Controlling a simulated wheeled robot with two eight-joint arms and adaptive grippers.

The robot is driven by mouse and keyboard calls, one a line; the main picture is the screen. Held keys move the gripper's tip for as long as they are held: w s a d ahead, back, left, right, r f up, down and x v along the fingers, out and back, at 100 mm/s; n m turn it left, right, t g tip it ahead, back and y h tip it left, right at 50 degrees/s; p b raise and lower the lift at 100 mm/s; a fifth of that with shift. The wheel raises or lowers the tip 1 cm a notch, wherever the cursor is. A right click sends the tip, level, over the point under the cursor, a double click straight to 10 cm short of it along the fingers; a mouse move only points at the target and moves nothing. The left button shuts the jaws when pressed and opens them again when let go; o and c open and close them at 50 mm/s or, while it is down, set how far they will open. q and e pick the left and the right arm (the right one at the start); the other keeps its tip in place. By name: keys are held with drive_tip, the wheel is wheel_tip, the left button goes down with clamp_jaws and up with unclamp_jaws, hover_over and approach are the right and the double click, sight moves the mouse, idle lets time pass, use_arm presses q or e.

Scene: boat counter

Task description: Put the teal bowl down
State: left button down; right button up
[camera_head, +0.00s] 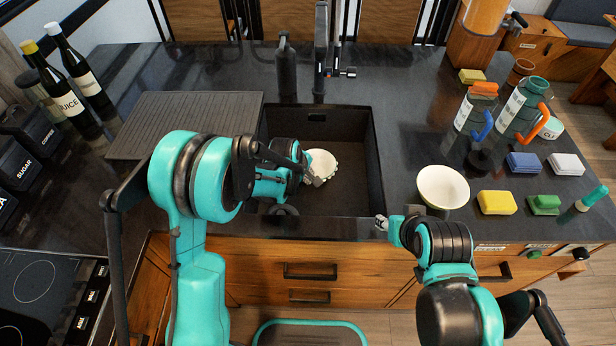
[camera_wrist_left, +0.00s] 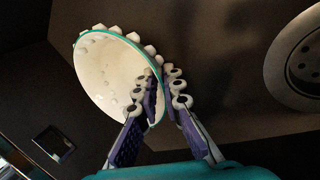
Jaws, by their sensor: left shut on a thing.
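The teal bowl (camera_head: 321,161) has a cream inside, a thin teal rim and white knobs on its outside. It is over the black sink (camera_head: 350,200), tilted, with its inside showing. My left gripper (camera_head: 312,176) is shut on its rim. In the left wrist view the bowl (camera_wrist_left: 108,72) is held by its right edge between the two fingers of the left gripper (camera_wrist_left: 163,95). I cannot tell whether the bowl touches the sink floor. My right gripper (camera_head: 382,222) is over the counter's front edge, right of the sink; its finger opening is unclear.
A round drain (camera_wrist_left: 300,62) lies right of the bowl in the left wrist view. A faucet (camera_head: 321,50) stands behind the sink. A ribbed drainboard (camera_head: 180,120) is at left. A white-and-green bowl (camera_head: 443,187), a yellow sponge (camera_head: 497,203) and bottles crowd the counter's right side.

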use_arm(q)
drive_tip(key=c, duration=1.6)
unclamp_jaws()
drive_tip(key=shift+f, duration=0.1)
drive_tip(key=shift+c, duration=0.2)
use_arm(e)
drive_tip(key=shift+f, duration=0.1)
